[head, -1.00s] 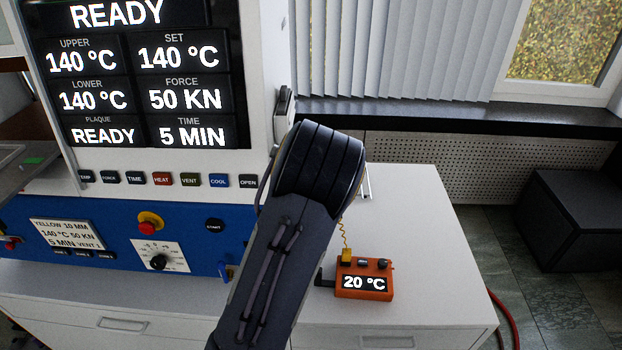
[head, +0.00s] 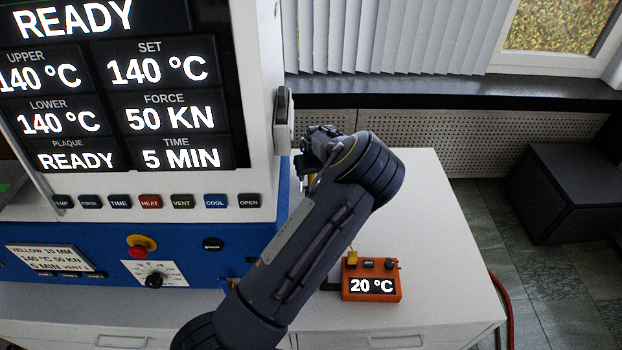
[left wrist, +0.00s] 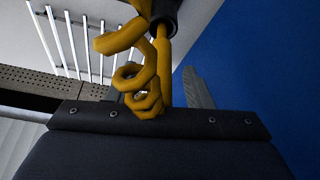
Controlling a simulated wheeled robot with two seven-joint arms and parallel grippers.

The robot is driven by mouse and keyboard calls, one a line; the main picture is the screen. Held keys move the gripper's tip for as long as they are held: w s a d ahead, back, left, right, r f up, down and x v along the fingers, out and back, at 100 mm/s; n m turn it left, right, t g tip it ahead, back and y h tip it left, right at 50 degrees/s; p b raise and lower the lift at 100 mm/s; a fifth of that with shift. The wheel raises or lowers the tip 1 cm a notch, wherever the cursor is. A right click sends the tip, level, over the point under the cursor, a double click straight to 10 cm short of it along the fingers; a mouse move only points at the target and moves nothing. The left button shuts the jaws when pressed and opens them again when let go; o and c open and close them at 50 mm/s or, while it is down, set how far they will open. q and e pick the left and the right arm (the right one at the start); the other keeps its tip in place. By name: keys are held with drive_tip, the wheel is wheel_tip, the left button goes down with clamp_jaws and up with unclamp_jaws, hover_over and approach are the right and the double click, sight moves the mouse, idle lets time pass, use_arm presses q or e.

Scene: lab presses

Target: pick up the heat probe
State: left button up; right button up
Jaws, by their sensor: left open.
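The heat probe's orange meter box (head: 371,288) sits on the white cabinet top and reads 20 °C. A yellow piece shows at its top left edge. My left gripper (head: 320,137) is beside the right side of the press, partly hidden by my own arm. A bit of yellow (head: 311,183) shows just below it. In the left wrist view, the probe's yellow shaft (left wrist: 164,62) with a black collar and a coiled yellow cord (left wrist: 125,75) lies before my open gripper (left wrist: 163,92), across the gap between its fingers. Whether they touch is unclear. My right gripper is not in view.
The press (head: 255,100) with its blue base (head: 100,270) stands close on the left. A dark handle (head: 284,118) juts from its right side. The white cabinet top (head: 425,225) is clear to the right. A window sill (head: 450,90) runs behind.

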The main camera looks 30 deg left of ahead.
use_arm(q)
drive_tip(key=shift+x, duration=1.35)
clamp_jaws()
drive_tip(key=shift+r, duration=0.15)
